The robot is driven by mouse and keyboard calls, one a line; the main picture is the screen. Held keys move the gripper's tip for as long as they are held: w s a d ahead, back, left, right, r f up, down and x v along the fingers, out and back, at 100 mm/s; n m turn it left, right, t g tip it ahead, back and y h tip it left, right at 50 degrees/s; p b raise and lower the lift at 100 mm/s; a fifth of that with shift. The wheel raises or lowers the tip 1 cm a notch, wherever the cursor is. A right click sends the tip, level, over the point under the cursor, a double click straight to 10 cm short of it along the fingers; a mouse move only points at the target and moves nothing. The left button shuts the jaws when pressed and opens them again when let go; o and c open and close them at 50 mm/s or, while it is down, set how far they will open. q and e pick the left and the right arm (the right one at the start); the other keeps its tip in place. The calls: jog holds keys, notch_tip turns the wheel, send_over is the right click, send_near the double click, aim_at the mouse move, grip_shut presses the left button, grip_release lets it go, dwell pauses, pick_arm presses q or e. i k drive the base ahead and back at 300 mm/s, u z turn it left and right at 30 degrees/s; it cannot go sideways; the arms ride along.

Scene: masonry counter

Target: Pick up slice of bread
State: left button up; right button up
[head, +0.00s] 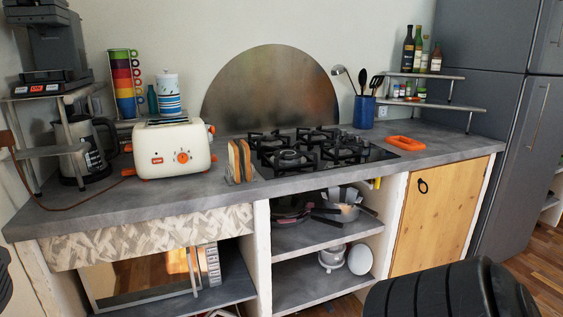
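Several slices of bread (240,158) stand upright, side by side, in a small rack (229,177) on the counter, between the toaster and the stove. Their brown crusts show. A white toaster (172,150) with orange knobs stands just left of them. Its slots face up and I cannot see whether anything is inside. Neither of my grippers shows in the head view. A black ribbed part of my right arm shows at the bottom right, well away from the bread, and a dark sliver shows at the left edge.
The grey counter (100,208) has a clear strip along its front edge. A gas stove (318,150) lies right of the bread. A kettle (84,150) and stacked cups (126,85) stand left and behind the toaster. An orange tray (405,143) lies at the right.

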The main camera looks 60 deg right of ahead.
aim_at(233, 152)
jog(key=z, duration=1.6)
jog(key=i, duration=0.8)
jog(key=u, duration=0.55)
